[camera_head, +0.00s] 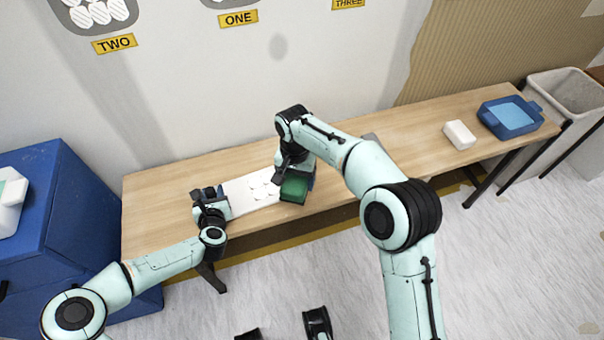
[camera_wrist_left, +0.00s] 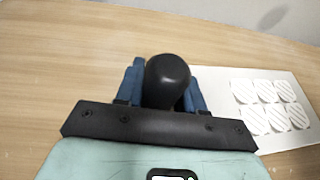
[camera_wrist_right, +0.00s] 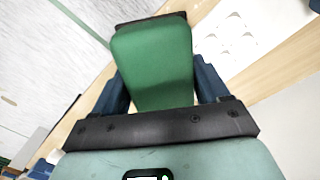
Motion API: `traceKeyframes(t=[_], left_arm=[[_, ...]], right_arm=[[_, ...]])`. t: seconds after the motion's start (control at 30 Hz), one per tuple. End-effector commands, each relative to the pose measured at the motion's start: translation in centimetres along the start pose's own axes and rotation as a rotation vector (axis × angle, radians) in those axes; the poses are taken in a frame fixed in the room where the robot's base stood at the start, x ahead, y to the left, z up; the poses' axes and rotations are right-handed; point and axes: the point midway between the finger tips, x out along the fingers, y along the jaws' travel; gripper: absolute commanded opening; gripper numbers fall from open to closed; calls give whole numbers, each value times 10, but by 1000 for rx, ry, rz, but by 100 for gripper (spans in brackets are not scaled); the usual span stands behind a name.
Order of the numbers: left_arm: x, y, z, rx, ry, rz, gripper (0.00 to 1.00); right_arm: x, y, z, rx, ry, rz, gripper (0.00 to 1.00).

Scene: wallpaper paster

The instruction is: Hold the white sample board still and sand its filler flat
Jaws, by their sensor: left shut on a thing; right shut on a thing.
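The white sample board (camera_head: 238,192) lies on the wooden table, with several pale filler patches (camera_wrist_left: 268,118) on its face. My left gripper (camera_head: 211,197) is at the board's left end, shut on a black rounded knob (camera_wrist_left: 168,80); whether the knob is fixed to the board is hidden. My right gripper (camera_head: 295,172) is shut on a green sanding block (camera_head: 293,188), also large in the right wrist view (camera_wrist_right: 155,60). The block is near the board's right end. Whether it touches the board I cannot tell. The board shows beside it in the right wrist view (camera_wrist_right: 262,22).
A white block (camera_head: 459,134) and a blue tray (camera_head: 509,118) stand on the table's right part. A grey bin (camera_head: 568,90) is beyond the right end. A blue cabinet (camera_head: 60,200) stands at left. The wall runs along the table's back. Table (camera_head: 405,130) between is mostly clear.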

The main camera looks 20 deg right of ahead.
Motion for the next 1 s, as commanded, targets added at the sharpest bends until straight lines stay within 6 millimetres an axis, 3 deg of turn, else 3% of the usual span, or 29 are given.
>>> traceKeyframes(t=[0.2, 0.43, 0.63, 1.0], left_arm=[[0, 0, -5, 0, 9, -1, 0], [0, 0, -5, 0, 10, -1, 0], [0, 0, -5, -1, 11, -1, 0], [0, 0, -6, -1, 12, -1, 0]], right_arm=[[-6, -39, -8, 462, 9, -10, 43], [-11, -64, -9, 800, 10, -20, 43], [-12, -70, -8, 904, 9, -23, 43], [-13, -70, -8, 908, 10, -23, 43]])
